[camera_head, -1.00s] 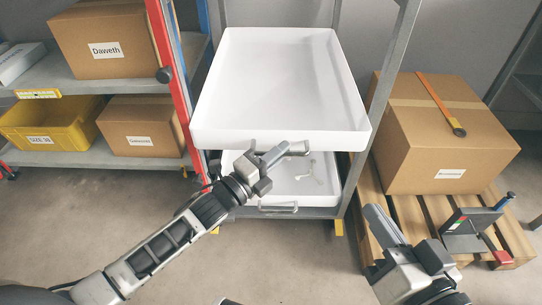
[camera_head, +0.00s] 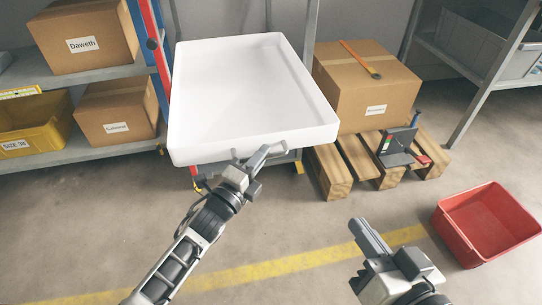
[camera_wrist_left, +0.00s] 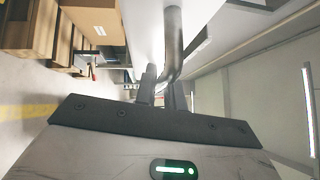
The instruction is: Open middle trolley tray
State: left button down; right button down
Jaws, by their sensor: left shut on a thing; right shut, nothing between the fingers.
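The white trolley tray (camera_head: 245,95) is pulled out toward me from the trolley frame (camera_head: 307,30) and looks empty. Its handle (camera_head: 272,152) is on the front wall. My left gripper (camera_head: 257,158) is at that front edge, shut on the handle. In the left wrist view the fingers (camera_wrist_left: 163,88) close around the curved handle bar (camera_wrist_left: 174,45). A lower tray is mostly hidden beneath the white tray. My right gripper (camera_head: 368,238) is shut and empty, low over the floor, away from the tray.
A cardboard box (camera_head: 365,88) stands on a wooden pallet (camera_head: 350,160) right of the trolley. A red bin (camera_head: 487,225) is on the floor at the right. A shelf with boxes and a yellow crate (camera_head: 35,128) stands at the left. The floor in front is clear.

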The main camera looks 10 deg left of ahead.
pick_arm(q)
jog(key=shift+s, duration=0.35)
pick_arm(e)
jog(key=shift+s+d+r, duration=0.1)
jog(key=shift+s+d, duration=0.25)
pick_arm(q)
jog(key=c, duration=1.5)
grip_release()
jog(key=shift+d, duration=0.1)
pick_arm(e)
jog(key=shift+w+r, duration=0.1)
jog(key=shift+r, duration=0.05)
